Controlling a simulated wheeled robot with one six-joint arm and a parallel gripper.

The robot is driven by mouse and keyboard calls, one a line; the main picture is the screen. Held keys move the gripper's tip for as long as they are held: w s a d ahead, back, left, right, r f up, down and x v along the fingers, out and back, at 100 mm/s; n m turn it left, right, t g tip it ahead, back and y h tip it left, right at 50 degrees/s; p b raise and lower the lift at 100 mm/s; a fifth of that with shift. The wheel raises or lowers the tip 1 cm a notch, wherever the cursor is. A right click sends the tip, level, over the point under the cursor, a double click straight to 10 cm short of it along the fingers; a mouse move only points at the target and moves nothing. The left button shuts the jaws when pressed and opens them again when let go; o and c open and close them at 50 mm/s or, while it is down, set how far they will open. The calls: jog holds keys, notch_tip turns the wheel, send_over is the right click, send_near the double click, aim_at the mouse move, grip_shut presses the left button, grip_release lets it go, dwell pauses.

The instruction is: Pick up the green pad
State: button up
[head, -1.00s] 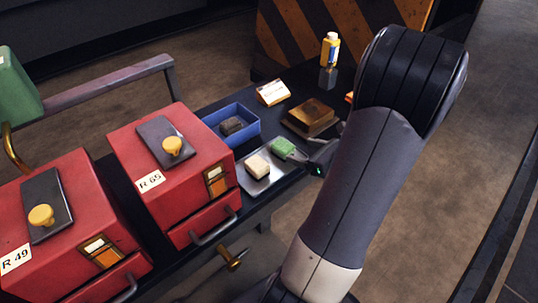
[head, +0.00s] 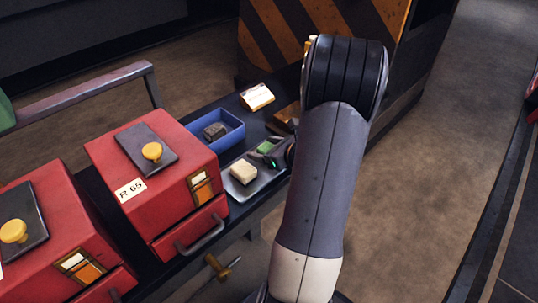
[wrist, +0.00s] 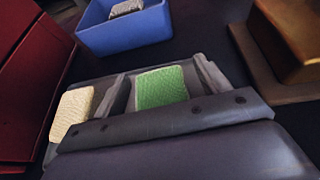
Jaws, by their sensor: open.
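The green pad (wrist: 161,87) lies on a grey metal tray (head: 262,184) on the dark bench, and part of it shows in the head view (head: 265,147). My gripper (wrist: 160,85) is open, with one finger on each side of the green pad. The fingers appear apart from the pad's sides. In the head view my gripper (head: 270,156) reaches in from the right over the tray and hides part of the pad. A cream pad (wrist: 72,112) lies just left of the left finger; it also shows in the head view (head: 243,173).
A blue bin (head: 231,142) holding a dark grey block (head: 214,131) stands behind the tray. A brass-coloured block (wrist: 290,35) on a base is to the right. Red box R 65 (head: 150,190) stands close on the left. A small label card (head: 257,97) stands at the back.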

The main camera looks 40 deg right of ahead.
jog(key=shift+c, duration=0.2)
jog(key=c, duration=1.1)
jog(key=shift+r, duration=0.1)
